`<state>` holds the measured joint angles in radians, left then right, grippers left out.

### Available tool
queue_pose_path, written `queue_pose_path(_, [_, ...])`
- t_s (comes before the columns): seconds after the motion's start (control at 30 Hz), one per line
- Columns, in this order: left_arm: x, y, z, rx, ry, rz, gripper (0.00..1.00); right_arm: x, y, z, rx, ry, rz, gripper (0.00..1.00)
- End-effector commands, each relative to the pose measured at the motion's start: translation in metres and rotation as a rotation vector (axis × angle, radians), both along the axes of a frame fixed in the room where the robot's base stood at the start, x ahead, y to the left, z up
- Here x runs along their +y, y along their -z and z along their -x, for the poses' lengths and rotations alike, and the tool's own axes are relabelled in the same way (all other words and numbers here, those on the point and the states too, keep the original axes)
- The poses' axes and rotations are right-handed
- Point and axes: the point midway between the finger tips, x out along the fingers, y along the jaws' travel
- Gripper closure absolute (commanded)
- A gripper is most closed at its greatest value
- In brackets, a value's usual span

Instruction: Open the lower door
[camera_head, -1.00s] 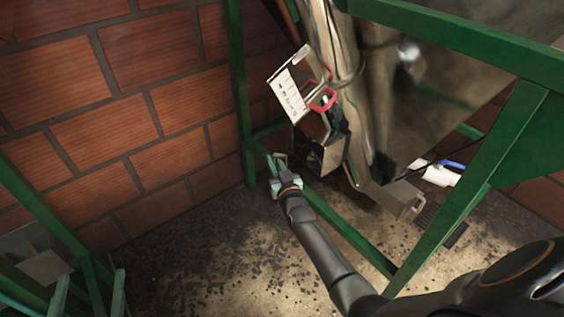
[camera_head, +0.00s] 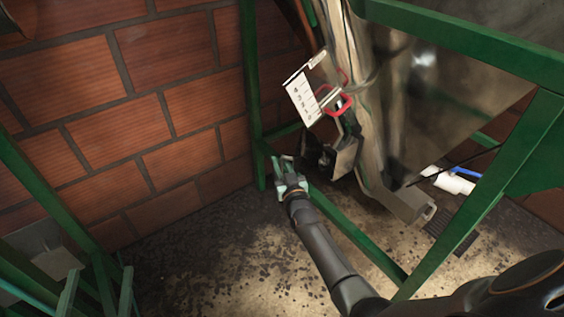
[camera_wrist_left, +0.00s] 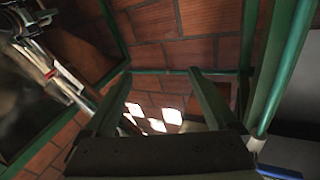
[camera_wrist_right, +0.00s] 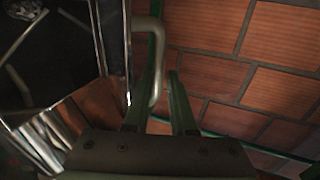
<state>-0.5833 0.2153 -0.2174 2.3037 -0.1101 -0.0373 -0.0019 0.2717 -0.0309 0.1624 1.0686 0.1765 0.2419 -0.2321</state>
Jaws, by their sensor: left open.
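The elevator's metal body (camera_head: 440,80) stands at the right in the head view. A dark opening with a metal flap (camera_head: 345,157) shows at its lower left; I cannot tell if this is the lower door. One arm comes in from the lower right, apparently my right, with its gripper (camera_head: 286,165) left of the flap. In the right wrist view, a grey bent handle (camera_wrist_right: 154,90) runs between or just before my right gripper's fingers (camera_wrist_right: 166,65), which are fairly close together; contact is unclear. My left gripper (camera_wrist_left: 160,75) is open and empty in its wrist view.
A white label plate (camera_head: 301,97) and red-rimmed parts (camera_head: 343,103) sit above the flap. A green frame (camera_head: 360,240) crosses near the arm. A brick wall (camera_head: 90,110) stands at the left. A white and blue object (camera_head: 455,182) lies at the right.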

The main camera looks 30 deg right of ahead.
Motion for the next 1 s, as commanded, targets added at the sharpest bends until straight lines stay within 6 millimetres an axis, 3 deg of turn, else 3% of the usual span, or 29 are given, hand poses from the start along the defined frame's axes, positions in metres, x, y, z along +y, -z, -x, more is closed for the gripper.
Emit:
queue_pose_path(0.03, [0.0, 0.001, 0.0, 0.0, 0.001, -0.001, 0.09, 0.005, -0.006, -0.007, -0.003, -0.013, -0.01, 0.73])
queue_pose_path(0.43, [0.0, 0.001, 0.0, 0.015, 0.0, 0.002, 0.09, 0.004, -0.007, -0.005, -0.003, -0.012, -0.008, 0.73])
queue_pose_path(0.77, [0.002, 0.082, 0.013, 0.346, -0.034, 0.0, 0.09, 0.008, -0.009, 0.012, -0.006, -0.012, -0.008, 0.73])
queue_pose_path(1.0, [0.002, 0.136, 0.038, 0.585, -0.048, -0.001, 0.09, 0.012, -0.007, 0.029, -0.003, -0.011, -0.006, 0.73])
